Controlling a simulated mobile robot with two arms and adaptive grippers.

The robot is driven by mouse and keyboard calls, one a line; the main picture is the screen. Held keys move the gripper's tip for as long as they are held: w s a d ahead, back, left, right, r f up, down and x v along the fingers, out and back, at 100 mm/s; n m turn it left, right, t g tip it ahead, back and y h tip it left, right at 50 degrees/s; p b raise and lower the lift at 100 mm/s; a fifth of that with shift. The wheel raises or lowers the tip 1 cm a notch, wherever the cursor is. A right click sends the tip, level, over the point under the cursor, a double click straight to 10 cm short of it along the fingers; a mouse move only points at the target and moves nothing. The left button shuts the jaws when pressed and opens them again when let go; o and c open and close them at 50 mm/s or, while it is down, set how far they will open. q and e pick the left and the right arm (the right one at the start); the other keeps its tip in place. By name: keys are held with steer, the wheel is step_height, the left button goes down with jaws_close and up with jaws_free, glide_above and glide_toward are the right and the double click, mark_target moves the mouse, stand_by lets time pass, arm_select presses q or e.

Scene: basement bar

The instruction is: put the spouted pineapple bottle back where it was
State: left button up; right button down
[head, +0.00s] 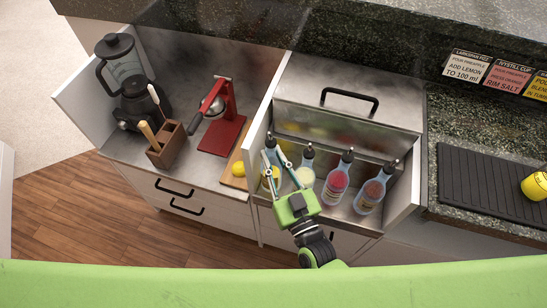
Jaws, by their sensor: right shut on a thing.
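The spouted pineapple bottle (270,182), clear with yellow contents and a dark spout, is upright at the left end of the row in the steel bottle well. My right gripper (274,154) reaches in from the front, its two thin fingers shut on this bottle near its neck. The fingers and green palm hide part of it. Whether its base touches the well floor cannot be told. My left gripper is not in view.
A pale bottle (305,176), a pink-red bottle (336,184) and a brownish-red bottle (370,195) stand to the right in the same well.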

steer(key=c, duration=2.2)
jaws_free()
steer(key=shift+f, duration=0.15)
steer(key=shift+c, duration=0.2)
steer(key=o, duration=0.3)
steer(key=v, duration=0.6)
steer(key=b+v, duration=0.1)
steer(key=v, duration=0.5)
steer(key=shift+r, duration=0.2)
steer(key=shift+s, duration=0.1)
